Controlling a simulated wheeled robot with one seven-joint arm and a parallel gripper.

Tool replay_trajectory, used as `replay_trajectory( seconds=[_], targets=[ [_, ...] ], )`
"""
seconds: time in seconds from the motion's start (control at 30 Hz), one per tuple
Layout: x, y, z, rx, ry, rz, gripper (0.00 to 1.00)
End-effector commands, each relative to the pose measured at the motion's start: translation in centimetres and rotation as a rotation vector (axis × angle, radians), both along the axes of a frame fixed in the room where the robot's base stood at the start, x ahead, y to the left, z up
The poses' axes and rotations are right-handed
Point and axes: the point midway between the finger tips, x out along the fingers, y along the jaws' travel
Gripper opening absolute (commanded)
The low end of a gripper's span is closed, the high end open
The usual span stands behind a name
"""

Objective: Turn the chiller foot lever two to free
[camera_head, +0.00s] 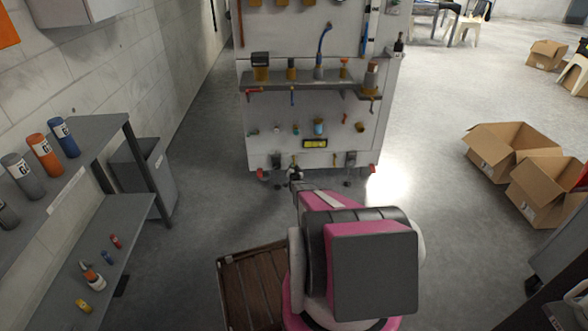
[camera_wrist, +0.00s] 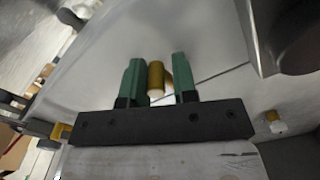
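The white machine (camera_head: 272,147) stands ahead. Small red parts, possibly foot levers, show at its lower left (camera_head: 262,174) and lower right (camera_head: 372,168). I cannot tell which is lever two. My gripper (camera_head: 295,174) is small in the head view, near the machine's lower front, between these red parts. In the wrist view, its green fingers (camera_wrist: 158,62) are apart. A yellow-tan cylinder (camera_wrist: 155,80) shows in the gap, close to the left finger, with space toward the right finger. Whether the fingers touch it is unclear.
The machine's shelf (camera_head: 310,82) carries several fittings. A grey shelf unit (camera_head: 95,142) with bottles and a grey bin (camera_head: 150,178) stand at the left. A wooden crate (camera_head: 250,275) lies near my base. Cardboard boxes (camera_head: 505,150) lie at the right. The floor between is clear.

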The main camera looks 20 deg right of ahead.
Motion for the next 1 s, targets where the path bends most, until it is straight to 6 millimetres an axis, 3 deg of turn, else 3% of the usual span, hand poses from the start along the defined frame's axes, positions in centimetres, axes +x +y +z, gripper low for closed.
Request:
replay_trajectory(
  seconds=[0.47, 1.0],
  targets=[
    [-0.3, -0.9, 0.2, -0.097, 0.025, -0.005, 0.03],
    [-1.1, -3.3, 1.2, -0.555, 0.156, -0.008, 0.03]
  ],
)
